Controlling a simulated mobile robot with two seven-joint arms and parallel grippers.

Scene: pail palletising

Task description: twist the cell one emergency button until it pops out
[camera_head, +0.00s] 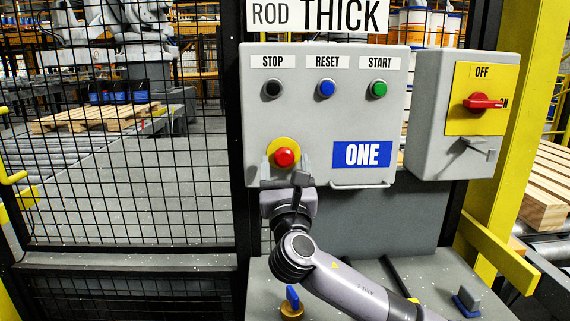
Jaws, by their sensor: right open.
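The cell one control box (310,125) is a grey panel with a blue label reading ONE (362,155). The red emergency button (285,157) sits on a yellow round base (283,144) at its lower left. My right gripper (284,164) is open, its two fingers on either side of the lower part of the red button. I cannot tell whether the fingers touch it. My right arm reaches up from the lower right and hides the panel's lower edge there. My left gripper is not in view.
Black STOP (272,89), blue RESET (326,89) and green START (378,89) buttons line the panel's top. A grey box with a red rotary switch (482,103) stands at right. Black mesh fence (120,190) fills the left. A grey ledge lies below.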

